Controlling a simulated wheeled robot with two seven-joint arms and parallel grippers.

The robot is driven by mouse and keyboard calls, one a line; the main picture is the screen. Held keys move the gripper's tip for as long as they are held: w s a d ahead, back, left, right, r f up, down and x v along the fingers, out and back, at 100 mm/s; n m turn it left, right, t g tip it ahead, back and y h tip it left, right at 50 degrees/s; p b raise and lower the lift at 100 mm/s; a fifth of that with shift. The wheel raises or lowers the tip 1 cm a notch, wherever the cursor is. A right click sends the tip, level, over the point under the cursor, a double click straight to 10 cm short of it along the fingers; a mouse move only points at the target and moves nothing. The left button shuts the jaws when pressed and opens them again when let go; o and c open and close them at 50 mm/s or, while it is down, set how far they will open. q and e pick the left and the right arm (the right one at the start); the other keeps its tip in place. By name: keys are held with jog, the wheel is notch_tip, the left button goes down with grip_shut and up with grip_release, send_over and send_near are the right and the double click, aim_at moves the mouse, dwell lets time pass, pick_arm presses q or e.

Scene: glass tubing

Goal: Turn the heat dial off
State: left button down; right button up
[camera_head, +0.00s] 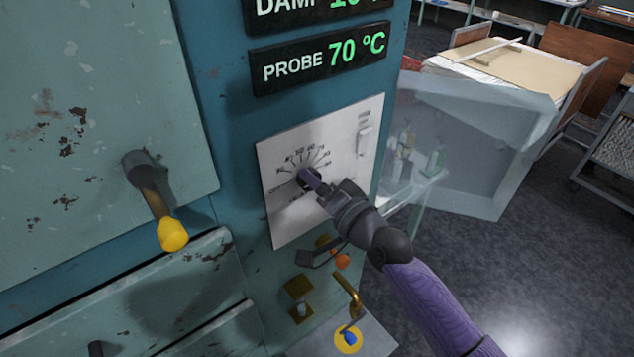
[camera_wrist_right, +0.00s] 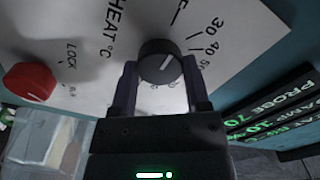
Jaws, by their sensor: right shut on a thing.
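The heat dial (camera_wrist_right: 160,62) is a round black knob with a white pointer line, on a white panel (camera_head: 280,225) printed with a temperature scale. In the right wrist view it sits between the two fingers of my right gripper (camera_wrist_right: 162,90), which is shut on it. In the head view my right gripper (camera_head: 316,184) reaches the dial from the lower right and covers most of it. Which mark the pointer is at cannot be told. My left gripper is not in view.
A red knob (camera_wrist_right: 28,82) marked LOCK is on the same panel. A switch (camera_head: 364,140) is at the panel's upper right. A display (camera_head: 320,62) above reads PROBE 70 °C. A yellow-tipped handle (camera_head: 172,235) sticks out at left. Glassware (camera_head: 435,160) stands behind, at right.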

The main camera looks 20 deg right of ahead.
jog(key=shift+n, duration=0.6)
jog(key=o, duration=1.3)
jog(key=v, duration=1)
